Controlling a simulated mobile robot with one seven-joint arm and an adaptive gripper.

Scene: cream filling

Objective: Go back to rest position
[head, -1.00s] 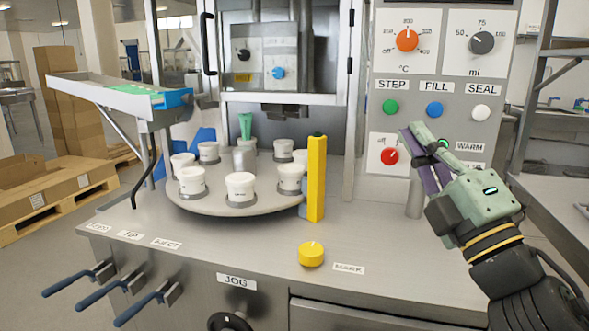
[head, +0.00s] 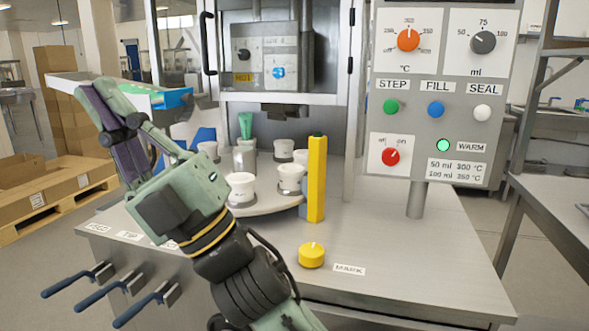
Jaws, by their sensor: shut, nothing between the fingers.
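My gripper (head: 88,92) is in the left part of the head view, raised in front of the machine and pointing up and to the left. Its fingers are together with nothing between them. No contact between the gripper and any object can be made out.
The control panel (head: 435,110) at right has a lit green WARM lamp (head: 443,145). A yellow post (head: 316,180) stands beside the turntable, and a yellow knob (head: 311,255) sits on the steel top (head: 400,240). Blue-handled levers (head: 148,304) stick out at front left. The top's right side is clear.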

